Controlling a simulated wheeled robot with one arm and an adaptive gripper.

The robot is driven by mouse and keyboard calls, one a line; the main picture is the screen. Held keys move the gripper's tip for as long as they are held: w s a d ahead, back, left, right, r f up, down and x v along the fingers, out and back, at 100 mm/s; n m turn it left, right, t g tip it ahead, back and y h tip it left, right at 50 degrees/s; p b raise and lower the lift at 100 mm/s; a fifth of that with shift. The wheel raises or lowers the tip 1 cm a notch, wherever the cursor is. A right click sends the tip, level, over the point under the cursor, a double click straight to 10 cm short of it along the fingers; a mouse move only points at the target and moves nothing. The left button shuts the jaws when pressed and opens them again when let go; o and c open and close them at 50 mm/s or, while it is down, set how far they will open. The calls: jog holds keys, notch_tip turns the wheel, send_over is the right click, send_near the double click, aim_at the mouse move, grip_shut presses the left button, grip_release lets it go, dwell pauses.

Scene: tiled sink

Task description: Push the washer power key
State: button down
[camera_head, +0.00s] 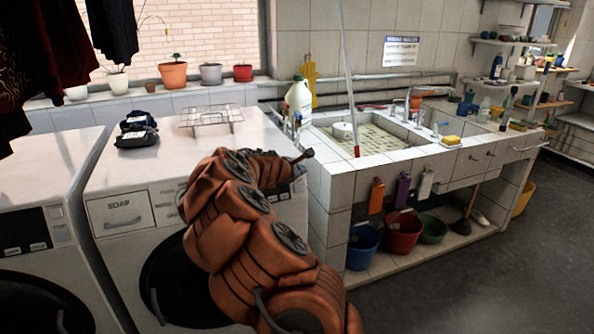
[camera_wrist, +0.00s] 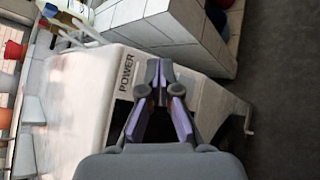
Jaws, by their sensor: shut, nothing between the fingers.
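The white washer (camera_head: 165,165) stands in the middle of the head view, with a SOAP drawer (camera_head: 120,213) at its front left and a round dark door (camera_head: 175,275). In the wrist view its white body (camera_wrist: 85,95) carries the word POWER (camera_wrist: 127,72). My gripper (camera_wrist: 158,68) is shut and empty, with purple-sided fingers just right of that word. The power key itself is not clearly seen; the fingers may cover it, and I cannot tell whether they touch it. In the head view my orange arm hides the washer's front right and most of the gripper.
A tiled sink (camera_head: 395,145) adjoins the washer on the right, with buckets (camera_head: 403,232) below. A white jug (camera_head: 299,101), a wire rack (camera_head: 211,118) and dark folded items (camera_head: 137,130) are near the washer's back. Another washer (camera_head: 40,205) stands left. Floor at right is clear.

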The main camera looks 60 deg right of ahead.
jog(key=s+a, duration=0.1)
jog(key=s+a+r, duration=0.1)
jog(key=s, duration=0.1)
jog(key=s+r, duration=0.1)
jog(key=shift+s+a+p, duration=0.15)
jog(key=shift+a+p, duration=0.2)
jog(key=shift+a, duration=0.05)
dwell(0.5)
jog(key=s+a+r+m+g+y+p, duration=0.1)
jog(key=s+a+r+m, duration=0.25)
jog(key=a, duration=0.45)
jog(key=s+a+r+m+g+y+p, duration=0.1)
jog(key=s+a+r+m, duration=0.2)
jog(key=a, duration=0.4)
jog(key=s+a+f+m+y+p, duration=0.1)
jog(key=s+a+y, duration=0.2)
jog(key=a, duration=1)
jog(key=s+a+f+m+g+y+p, duration=0.1)
jog(key=s+a+y, duration=0.3)
jog(key=s+a, duration=0.4)
jog(key=s+a+f+m+y+p, duration=0.1)
jog(key=s+a, duration=0.5)
jog(key=a, duration=1.3)
notch_tip(320, 180, down, 2)
jog(key=m+y, duration=0.1)
jog(key=y, duration=0.1)
jog(key=shift+s+f+y, duration=0.15)
jog(key=shift+s+y, duration=0.05)
jog(key=shift+y, duration=0.2)
